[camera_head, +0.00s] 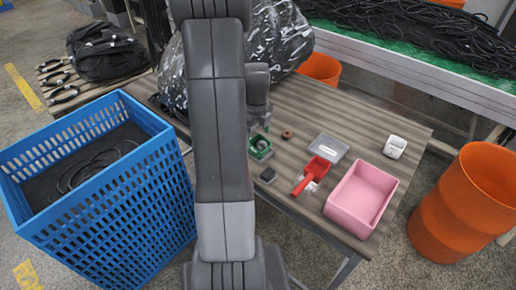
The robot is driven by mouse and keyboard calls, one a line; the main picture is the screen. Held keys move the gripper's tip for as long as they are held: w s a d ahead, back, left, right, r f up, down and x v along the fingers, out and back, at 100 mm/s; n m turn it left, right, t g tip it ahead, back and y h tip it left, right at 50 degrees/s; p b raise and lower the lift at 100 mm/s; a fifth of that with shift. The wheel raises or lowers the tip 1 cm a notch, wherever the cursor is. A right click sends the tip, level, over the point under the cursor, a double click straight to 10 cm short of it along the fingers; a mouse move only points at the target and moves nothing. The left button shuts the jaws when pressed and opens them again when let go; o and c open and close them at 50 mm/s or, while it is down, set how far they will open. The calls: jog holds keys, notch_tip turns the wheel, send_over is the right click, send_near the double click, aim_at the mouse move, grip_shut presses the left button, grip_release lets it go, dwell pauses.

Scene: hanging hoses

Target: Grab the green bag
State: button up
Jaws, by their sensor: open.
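A small green item (260,147) with a pale patch in it lies on the striped wooden table, just right of my arm. It looks more like a small open box than a bag, and I cannot tell for sure. No other green bag shows. My arm stands upright across the middle of the view, and a grey wrist part of it shows just above the green item. My gripper's fingers cannot be made out; they are hidden behind the arm.
The table (300,105) also holds a red scoop (312,174), grey tray (328,148), pink bin (361,199), white item (395,146) and large shiny black bag (283,40). A blue crate (110,185) stands left, an orange barrel (470,205) right.

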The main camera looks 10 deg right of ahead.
aim_at(258, 144)
jog(key=f, duration=0.5)
jog(key=shift+w+d, duration=0.2)
jog(key=shift+d, duration=0.1)
jog(key=shift+c, duration=0.2)
jog(key=c, duration=1)
